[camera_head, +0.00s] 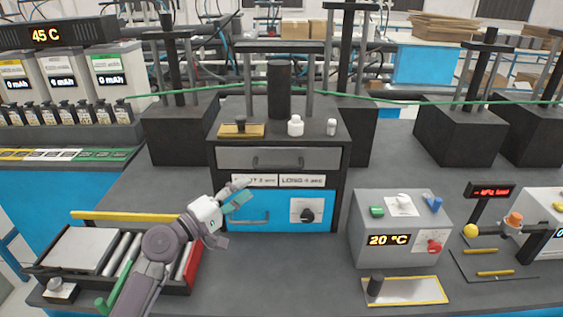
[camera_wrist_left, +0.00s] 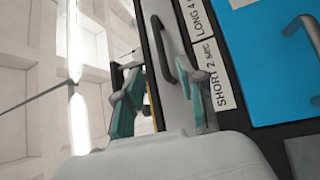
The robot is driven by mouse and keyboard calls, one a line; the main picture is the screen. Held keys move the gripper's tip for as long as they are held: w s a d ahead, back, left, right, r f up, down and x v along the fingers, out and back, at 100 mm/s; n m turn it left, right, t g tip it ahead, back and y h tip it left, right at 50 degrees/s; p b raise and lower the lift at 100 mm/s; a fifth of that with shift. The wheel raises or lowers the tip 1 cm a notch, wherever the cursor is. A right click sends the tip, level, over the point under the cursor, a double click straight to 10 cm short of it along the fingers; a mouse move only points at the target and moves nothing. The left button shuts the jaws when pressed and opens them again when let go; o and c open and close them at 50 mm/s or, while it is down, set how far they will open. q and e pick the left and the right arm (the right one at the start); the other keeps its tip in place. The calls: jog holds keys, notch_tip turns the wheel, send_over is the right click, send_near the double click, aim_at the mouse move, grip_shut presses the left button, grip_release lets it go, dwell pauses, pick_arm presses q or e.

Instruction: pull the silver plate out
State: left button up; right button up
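The silver plate looks to be the grey drawer front (camera_head: 222,158) with a dark bar handle (camera_head: 279,162), above a blue drawer in the black press at the middle of the table. My left gripper (camera_head: 238,192) is in front of the press, below and left of that handle. In the left wrist view, its teal-padded fingers (camera_wrist_left: 160,85) are apart, and the dark handle (camera_wrist_left: 163,48) on the grey front (camera_wrist_left: 186,60) shows between and beyond them. No contact can be made out. My right gripper is not in view.
The blue drawer (camera_head: 265,222) below has its own handle and a black knob. A roller tray (camera_head: 120,250) with a flat grey plate (camera_head: 75,250) lies left. A grey 20 °C box (camera_head: 400,230) stands right. Small items (camera_head: 295,126) stand on the press. Table is clear in front.

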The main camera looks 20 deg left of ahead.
aim_at(275, 169)
pick_arm(q)
jog(key=p+x, duration=0.2)
jog(key=x, duration=0.4)
jog(key=shift+s+d+r, duration=0.1)
jog(key=shift+d+r, duration=0.1)
jog(key=shift+d, duration=0.05)
jog(key=x, duration=0.3)
jog(key=p+x, duration=0.1)
jog(key=x, duration=0.1)
jog(key=shift+f, duration=0.3)
jog(key=shift+w+d, duration=0.1)
jog(key=shift+w, duration=0.15)
jog(key=shift+w+d, duration=0.15)
jog(key=shift+w, duration=0.05)
jog(key=shift+c, duration=0.2)
grip_shut()
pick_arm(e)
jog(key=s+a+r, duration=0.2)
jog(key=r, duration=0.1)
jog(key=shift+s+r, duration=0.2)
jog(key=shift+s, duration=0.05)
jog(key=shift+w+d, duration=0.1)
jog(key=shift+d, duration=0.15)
